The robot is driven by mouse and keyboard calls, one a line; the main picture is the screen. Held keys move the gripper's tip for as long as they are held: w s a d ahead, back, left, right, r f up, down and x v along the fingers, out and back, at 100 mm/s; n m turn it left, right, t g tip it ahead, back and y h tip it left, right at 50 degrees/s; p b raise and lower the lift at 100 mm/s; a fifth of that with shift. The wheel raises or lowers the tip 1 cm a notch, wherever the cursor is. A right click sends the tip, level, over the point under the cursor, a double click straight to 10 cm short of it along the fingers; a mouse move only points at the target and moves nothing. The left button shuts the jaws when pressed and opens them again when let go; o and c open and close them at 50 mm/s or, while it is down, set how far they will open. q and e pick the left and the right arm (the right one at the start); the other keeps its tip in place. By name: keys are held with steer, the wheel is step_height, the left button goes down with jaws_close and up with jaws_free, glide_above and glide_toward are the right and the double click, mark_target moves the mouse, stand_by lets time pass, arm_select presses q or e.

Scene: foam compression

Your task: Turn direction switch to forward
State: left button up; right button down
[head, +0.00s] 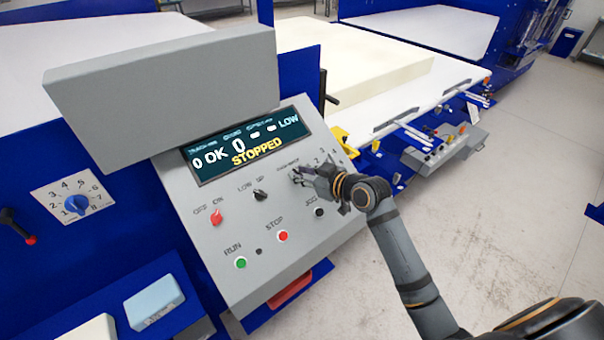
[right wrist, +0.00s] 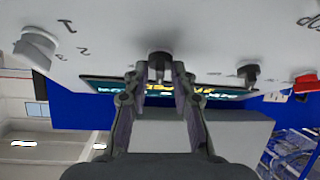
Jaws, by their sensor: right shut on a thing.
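The grey control panel (head: 262,221) slopes in the middle of the head view. Its display (head: 247,143) reads "STOPPED" in yellow. My right gripper (head: 303,174) is at the panel's upper right, its fingers shut on a small black switch. This switch (right wrist: 159,57) shows between the fingertips (right wrist: 159,74) in the right wrist view; in the head view the gripper mostly hides it. I take it for the direction switch, but its label is too small to read and I cannot tell its setting. My left gripper is not in view.
Close by on the panel are a black LOW/UP switch (head: 260,195), a red OFF/ON switch (head: 216,217), a red stop button (head: 283,236), a green run button (head: 241,262) and a black jog button (head: 319,212). A pale knob (right wrist: 36,46) sits left in the wrist view.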

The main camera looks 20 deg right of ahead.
steer(key=shift+w+d+f+n+g+y+b, duration=0.15)
steer(key=shift+n+g+y+b, duration=0.3)
steer(key=shift+n+b, duration=0.6)
steer(key=shift+s+f+n+g+y+b, duration=0.1)
steer(key=shift+n+g+y+b, duration=0.3)
steer(key=shift+n+b, duration=0.65)
steer(key=shift+w+r+n+g+y+b, duration=0.15)
steer(key=shift+n+g+y+b, duration=0.55)
steer(key=shift+n+b, duration=0.85)
steer(key=shift+r, duration=0.1)
steer(key=c, duration=1.4)
jaws_free()
steer(key=shift+c, duration=0.2)
steer(key=shift+d, duration=0.1)
steer(key=v, duration=0.7)
steer(key=shift+r, duration=0.2)
